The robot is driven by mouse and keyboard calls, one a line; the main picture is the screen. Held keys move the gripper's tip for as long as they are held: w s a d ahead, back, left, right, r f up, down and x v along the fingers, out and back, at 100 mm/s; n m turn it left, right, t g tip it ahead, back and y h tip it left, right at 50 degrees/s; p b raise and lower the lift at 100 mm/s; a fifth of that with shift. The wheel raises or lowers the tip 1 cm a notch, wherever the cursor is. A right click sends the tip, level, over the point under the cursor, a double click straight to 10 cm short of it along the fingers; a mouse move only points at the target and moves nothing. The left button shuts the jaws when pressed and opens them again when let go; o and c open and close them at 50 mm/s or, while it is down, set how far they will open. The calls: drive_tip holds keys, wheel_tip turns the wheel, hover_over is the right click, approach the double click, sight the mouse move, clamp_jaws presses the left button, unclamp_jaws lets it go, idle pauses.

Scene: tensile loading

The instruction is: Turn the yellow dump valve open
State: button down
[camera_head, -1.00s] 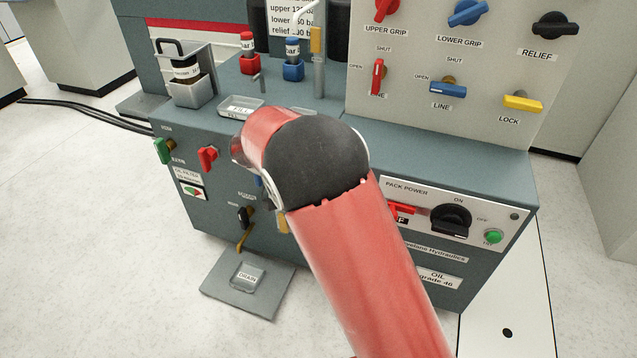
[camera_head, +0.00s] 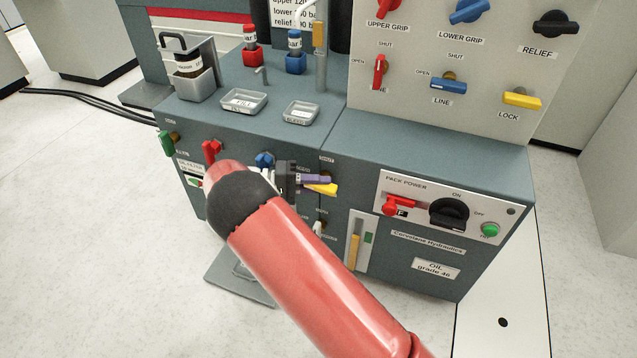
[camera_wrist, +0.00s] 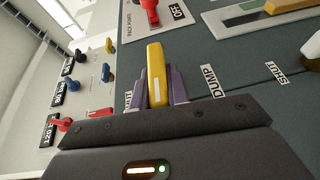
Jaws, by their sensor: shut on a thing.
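The yellow dump valve handle (camera_head: 321,190) is on the front of the blue-grey cabinet, left of the pack power panel. In the wrist view the handle (camera_wrist: 156,70) sticks up between the two purple fingers, with a "DUMP" label to its right and a "SHUT" label further right. My gripper (camera_wrist: 157,82) is shut on the handle, one finger at each side. In the head view my gripper (camera_head: 312,180) reaches the handle from the left. The handle's base and pivot are hidden by the gripper.
A blue valve (camera_head: 264,160) and a red valve (camera_head: 211,150) sit to the left on the same front. The pack power panel (camera_head: 412,185), with its red lever and black knob, is close on the right. A sight gauge (camera_head: 358,245) is below. Small trays (camera_head: 300,113) lie on top.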

drive_tip(key=shift+f+h, duration=0.1)
drive_tip(key=shift+h, duration=0.4)
drive_tip(key=c, duration=1.4)
unclamp_jaws()
drive_tip(key=shift+o, duration=0.2)
